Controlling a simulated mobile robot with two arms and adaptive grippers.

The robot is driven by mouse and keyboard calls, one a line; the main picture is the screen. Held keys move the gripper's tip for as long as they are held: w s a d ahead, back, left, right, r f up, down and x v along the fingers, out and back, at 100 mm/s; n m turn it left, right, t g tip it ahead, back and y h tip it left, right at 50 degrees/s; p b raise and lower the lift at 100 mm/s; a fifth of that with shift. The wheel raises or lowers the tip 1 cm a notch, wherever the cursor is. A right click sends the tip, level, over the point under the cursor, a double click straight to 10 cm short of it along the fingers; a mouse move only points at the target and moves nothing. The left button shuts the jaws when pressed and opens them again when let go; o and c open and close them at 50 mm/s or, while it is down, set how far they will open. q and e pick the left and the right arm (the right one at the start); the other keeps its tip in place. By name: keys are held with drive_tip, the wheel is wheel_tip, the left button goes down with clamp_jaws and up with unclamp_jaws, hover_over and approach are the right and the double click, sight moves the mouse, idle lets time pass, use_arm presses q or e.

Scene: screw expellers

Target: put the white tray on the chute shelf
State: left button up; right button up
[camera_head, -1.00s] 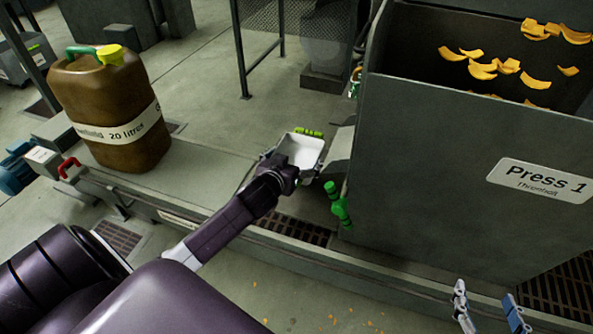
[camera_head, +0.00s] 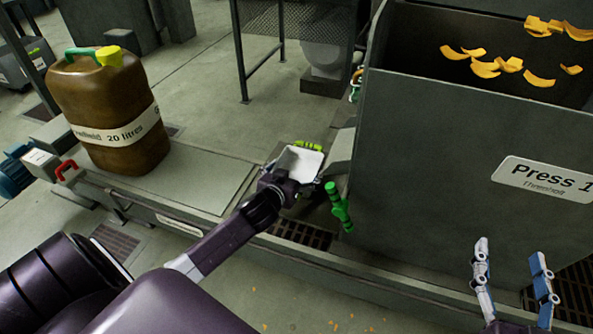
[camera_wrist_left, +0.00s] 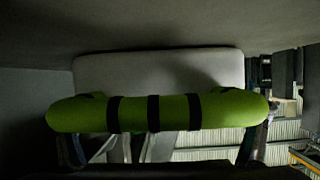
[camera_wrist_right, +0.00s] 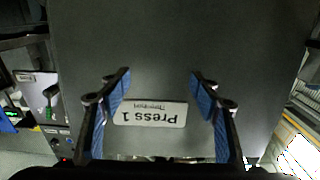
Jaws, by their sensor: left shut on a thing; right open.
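The white tray (camera_head: 300,163) is a small shallow tray with green grips. It is at the chute (camera_head: 341,152) on the left side of Press 1. My left gripper (camera_head: 284,184) is shut on the tray at its near side, and my wrist hides that part. In the left wrist view, a green grip with black bands (camera_wrist_left: 160,111) crosses in front of the pale tray wall (camera_wrist_left: 160,68). I cannot tell whether the tray touches the shelf beneath. My right gripper (camera_head: 515,275) is open and empty before the press front; it also shows in the right wrist view (camera_wrist_right: 160,85).
Press 1 (camera_head: 430,160) holds orange pieces in its hopper. A green handle (camera_head: 338,206) sticks out at its left corner, close to the tray. A brown 20-litre canister (camera_head: 110,110) stands on the plinth at left. A floor grate (camera_head: 300,233) lies below the tray.

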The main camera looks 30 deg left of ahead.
use_arm(q)
drive_tip(key=o, duration=1)
use_arm(e)
drive_tip(key=shift+r, duration=0.1)
use_arm(q)
drive_tip(key=shift+o, duration=0.2)
drive_tip(key=shift+s, duration=0.1)
